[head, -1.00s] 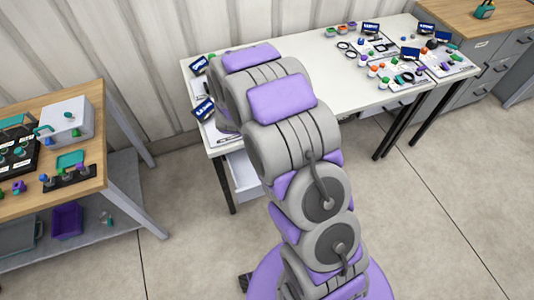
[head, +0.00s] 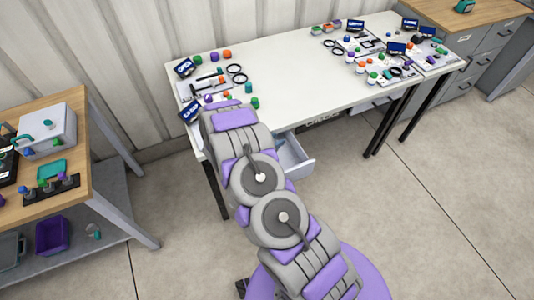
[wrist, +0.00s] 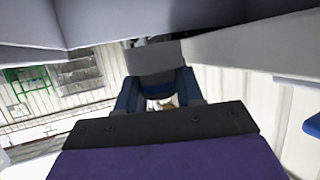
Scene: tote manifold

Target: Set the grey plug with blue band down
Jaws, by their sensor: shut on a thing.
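In the wrist view my gripper (wrist: 158,92) has its two blue fingers closed on the grey plug with blue band (wrist: 153,58). The plug's grey body stands out beyond the fingertips, and a dark blue part shows between the fingers. In the head view my arm reaches to the left front of the white table (head: 290,75). My gripper and the plug are hidden there behind my arm. I cannot tell whether the plug touches anything.
Large grey surfaces (wrist: 250,45) lie close around the plug in the wrist view. An open drawer (head: 292,157) sticks out under the table. Boards with small coloured parts stand at the table's left and right ends; its middle is clear. A wooden bench (head: 75,115) stands at left.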

